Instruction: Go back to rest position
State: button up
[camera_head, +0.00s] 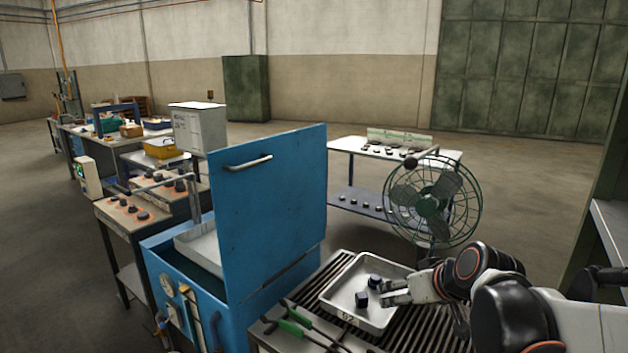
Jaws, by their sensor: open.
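My gripper (392,292) is open at the right end of a metal tray (335,303), close above it. Two small dark billets sit in the tray: one (374,281) is just left of and behind the fingers, the other (361,299) is just left of them. The fingers look empty. From this angle I cannot tell whether they touch the nearer billet. My arm reaches in from the lower right.
The tray rests on a slatted rack (300,292) beside green-handled tongs (298,327). A blue furnace with a raised door (268,210) stands to the left. A green fan (432,202) stands just behind my gripper, before a white table (440,156). Open floor lies beyond.

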jog(key=s+m+g+h, duration=0.1)
jog(key=s+m+h, duration=0.1)
jog(key=s, duration=1.7)
jog(key=shift+s+d+r+m+h, duration=0.15)
jog(key=shift+d+r+m+h, duration=0.15)
jog(key=shift+d+r, duration=0.1)
